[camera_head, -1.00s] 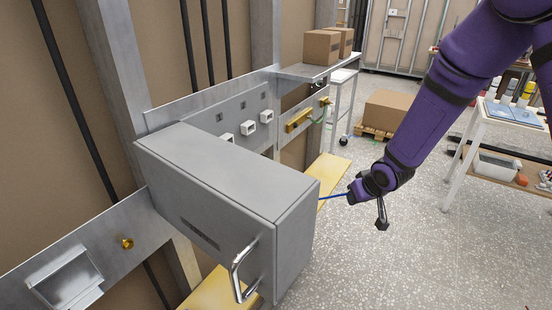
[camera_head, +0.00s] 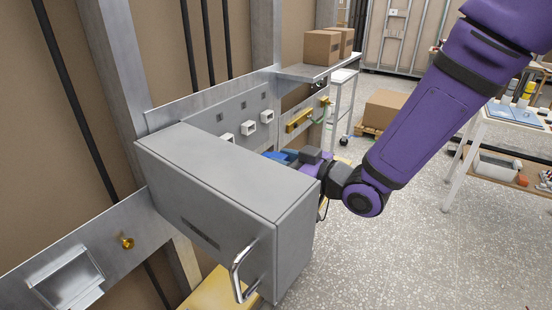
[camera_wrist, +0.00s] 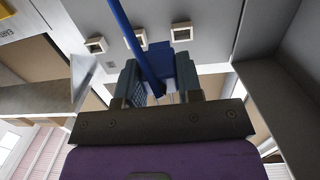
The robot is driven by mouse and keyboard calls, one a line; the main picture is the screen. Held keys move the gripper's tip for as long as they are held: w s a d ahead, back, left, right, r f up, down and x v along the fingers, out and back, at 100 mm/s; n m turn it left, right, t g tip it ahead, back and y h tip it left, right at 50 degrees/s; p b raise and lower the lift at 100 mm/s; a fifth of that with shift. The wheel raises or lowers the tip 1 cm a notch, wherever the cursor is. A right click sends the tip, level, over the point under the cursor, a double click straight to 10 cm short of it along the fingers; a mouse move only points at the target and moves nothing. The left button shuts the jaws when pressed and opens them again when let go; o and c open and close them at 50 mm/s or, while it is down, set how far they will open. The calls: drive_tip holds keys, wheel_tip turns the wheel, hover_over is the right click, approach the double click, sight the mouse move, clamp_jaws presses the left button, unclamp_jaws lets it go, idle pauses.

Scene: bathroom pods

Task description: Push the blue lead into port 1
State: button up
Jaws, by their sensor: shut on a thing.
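My gripper (camera_wrist: 158,72) is shut on the blue lead (camera_wrist: 122,22), whose blue end block (camera_wrist: 157,56) sits between the fingers in the wrist view. The lead's cable runs up and left across the picture. In the head view, blue (camera_head: 282,156) shows at my gripper, partly hidden behind the grey cabinet. White square ports stand on the wall panel: near (camera_head: 227,138), middle (camera_head: 248,128) and far (camera_head: 267,116). I cannot read which is port 1, nor see the lead inside any port.
The grey cabinet (camera_head: 235,185) with a bar handle juts out close beside my gripper. A metal shelf (camera_head: 305,72) carries cardboard boxes. Open floor lies to the right.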

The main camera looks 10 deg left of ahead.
drive_tip(key=shift+s+a+r+n+y, duration=0.15)
drive_tip(key=shift+s+a+r+y, duration=0.1)
drive_tip(key=shift+s+r, duration=0.35)
drive_tip(key=shift+s+a+r+n+y, duration=0.15)
drive_tip(key=shift+s+a+r+y, duration=0.1)
drive_tip(key=shift+s+r, duration=0.35)
drive_tip(key=shift+x, duration=2.9)
drive_tip(key=shift+x, duration=1.35)
drive_tip(key=o, duration=1)
drive_tip(key=shift+f, duration=0.1)
drive_tip(key=v, duration=1.1)
